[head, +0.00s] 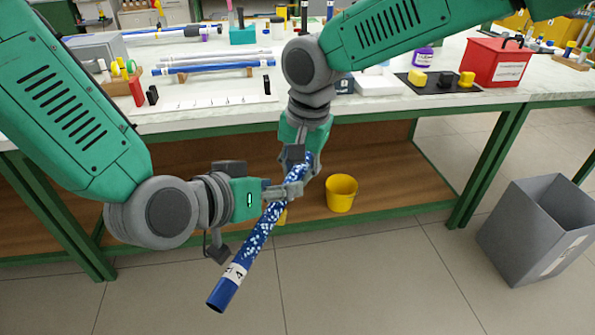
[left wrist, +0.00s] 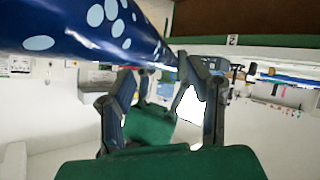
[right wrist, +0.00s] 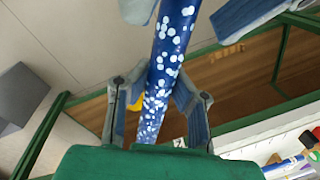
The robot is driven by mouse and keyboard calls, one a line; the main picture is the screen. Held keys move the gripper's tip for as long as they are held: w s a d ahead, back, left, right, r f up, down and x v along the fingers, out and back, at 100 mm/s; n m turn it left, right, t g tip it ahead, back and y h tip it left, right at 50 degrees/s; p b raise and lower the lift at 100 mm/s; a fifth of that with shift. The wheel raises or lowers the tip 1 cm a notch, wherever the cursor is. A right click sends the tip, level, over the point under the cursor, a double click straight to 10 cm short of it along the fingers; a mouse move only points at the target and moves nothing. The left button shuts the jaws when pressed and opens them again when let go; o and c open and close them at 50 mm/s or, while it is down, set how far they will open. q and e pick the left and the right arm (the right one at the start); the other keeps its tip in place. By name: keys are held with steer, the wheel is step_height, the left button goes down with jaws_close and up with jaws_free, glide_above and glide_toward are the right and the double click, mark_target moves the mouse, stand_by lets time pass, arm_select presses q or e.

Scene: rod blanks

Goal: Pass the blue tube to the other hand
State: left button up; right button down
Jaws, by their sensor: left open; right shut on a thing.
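The blue tube (head: 255,240) is speckled with white and has a pale label band near its low end. It hangs tilted in front of the bench, low end to the left. My right gripper (head: 300,168) comes down from above and is shut on the tube near its upper end. In the right wrist view the tube (right wrist: 158,92) runs between its fingers. My left gripper (head: 284,191) is open, its fingers at the tube just below the right gripper. In the left wrist view the tube (left wrist: 95,28) crosses the upper left; contact with the left fingers is unclear.
A yellow bucket (head: 341,194) stands on the bench's lower shelf. A grey bin (head: 540,232) is on the floor at right. The bench top (head: 215,118) holds rods, a red box (head: 497,62) and small items. The floor in front is clear.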

arm_select(q)
steer(key=s+a+f+n+g+y, duration=0.1)
steer(key=s+a+f+g+y, duration=0.1)
steer(key=s+a+f, duration=0.5)
steer(key=s+a+f+n+g+y, duration=0.15)
steer(key=a+f, duration=0.35)
steer(key=f, duration=0.5)
steer(key=s+a+f+g+y, duration=0.2)
steer(key=s+a+f+g, duration=0.1)
steer(key=s+a+f, duration=0.2)
steer(key=s+a+f+g+y, duration=0.2)
steer(key=s+a+f, duration=0.3)
steer(key=s, duration=0.5)
step_height(320, 180, down, 3)
steer(key=shift+s+a+r+g, duration=0.1)
steer(key=shift+s+a+g, duration=0.2)
steer(key=shift+g, duration=0.15)
